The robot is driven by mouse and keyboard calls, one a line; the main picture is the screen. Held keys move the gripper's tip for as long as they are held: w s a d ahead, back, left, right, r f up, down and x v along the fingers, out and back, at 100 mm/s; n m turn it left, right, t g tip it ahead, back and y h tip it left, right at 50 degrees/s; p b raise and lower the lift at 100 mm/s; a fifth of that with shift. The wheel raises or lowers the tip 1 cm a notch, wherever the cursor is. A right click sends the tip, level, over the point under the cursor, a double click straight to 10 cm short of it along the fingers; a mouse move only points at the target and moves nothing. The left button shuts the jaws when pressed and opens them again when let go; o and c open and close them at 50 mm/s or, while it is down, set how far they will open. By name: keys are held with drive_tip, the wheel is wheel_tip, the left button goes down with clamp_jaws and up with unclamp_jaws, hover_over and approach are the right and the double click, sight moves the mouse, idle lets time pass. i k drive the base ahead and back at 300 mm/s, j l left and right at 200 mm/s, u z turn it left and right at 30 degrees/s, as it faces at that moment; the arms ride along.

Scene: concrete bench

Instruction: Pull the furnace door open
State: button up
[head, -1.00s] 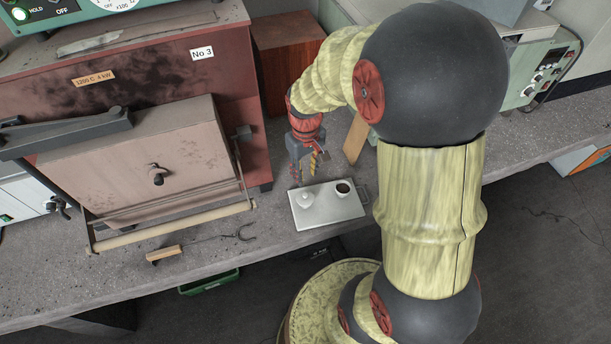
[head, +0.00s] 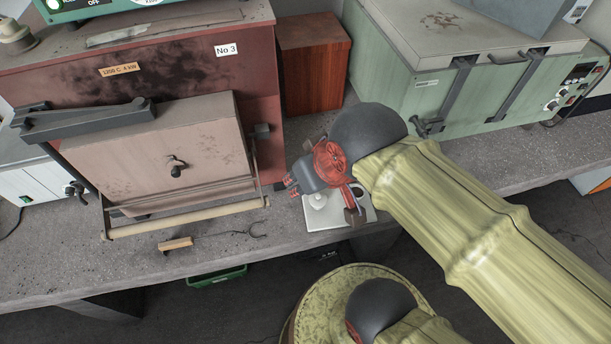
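The red-brown furnace (head: 200,60) labelled No 3 stands on the bench at left. Its pale pinkish door (head: 160,150) covers the front and appears shut. A long pale wooden handle bar (head: 185,219) runs along the door's lower edge, on metal side arms. My gripper (head: 291,188) is to the right of the bar's right end, apart from it, above the tray. It points left towards the furnace. Its two small reddish fingertips look apart with nothing between them. My wrist hides part of the gripper.
A pale tray (head: 312,222) with a white lidded pot (head: 317,201) lies under my gripper. A wooden-handled fork (head: 176,244) lies before the furnace. A reddish wooden block (head: 312,70) and green oven (head: 440,85) stand behind. The bench front edge is close.

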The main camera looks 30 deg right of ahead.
sight(121, 151)
drive_tip(key=k+u, duration=0.65)
drive_tip(key=k+j, duration=0.05)
drive_tip(key=k, duration=0.05)
